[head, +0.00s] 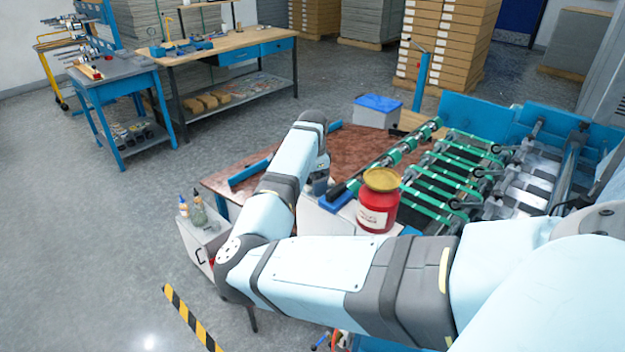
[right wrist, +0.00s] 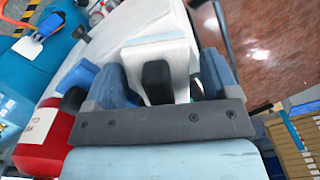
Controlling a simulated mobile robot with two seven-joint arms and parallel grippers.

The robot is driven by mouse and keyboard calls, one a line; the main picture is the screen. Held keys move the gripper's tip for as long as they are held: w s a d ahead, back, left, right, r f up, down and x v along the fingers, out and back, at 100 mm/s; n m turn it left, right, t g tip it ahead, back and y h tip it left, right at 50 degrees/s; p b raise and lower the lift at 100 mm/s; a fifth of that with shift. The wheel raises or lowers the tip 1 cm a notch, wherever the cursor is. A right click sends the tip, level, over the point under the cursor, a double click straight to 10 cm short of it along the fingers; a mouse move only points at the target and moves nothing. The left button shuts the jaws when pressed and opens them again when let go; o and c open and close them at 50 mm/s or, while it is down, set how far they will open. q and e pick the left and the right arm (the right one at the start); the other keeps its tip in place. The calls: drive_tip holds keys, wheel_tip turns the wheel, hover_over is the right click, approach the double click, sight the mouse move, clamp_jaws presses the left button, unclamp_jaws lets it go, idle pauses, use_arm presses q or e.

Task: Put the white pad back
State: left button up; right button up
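My right gripper (right wrist: 165,85) is at the centre of the right wrist view, its two blue-grey fingers on either side of the white pad (right wrist: 178,57). The pad is a pale block with a light blue edge and a black knob-like part, and it lines up with the fingers. The fingers look closed on it, though the contact is partly hidden. In the head view my right gripper (head: 319,178) is low over the white work surface, left of the red can, and my arm hides much of it; I cannot make out the pad there. My left gripper is out of view.
A red can (head: 375,211) with a yellow lid stands close to the right gripper. A blue block with a black handle (head: 338,198) lies beside it. The green-belted machine (head: 450,175) is on the right; a brown tabletop (head: 355,150) has free room behind.

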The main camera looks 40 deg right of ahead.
wheel_tip(320, 180, up, 12)
idle(0.7)
drive_tip(key=shift+r, duration=0.1)
idle(0.3)
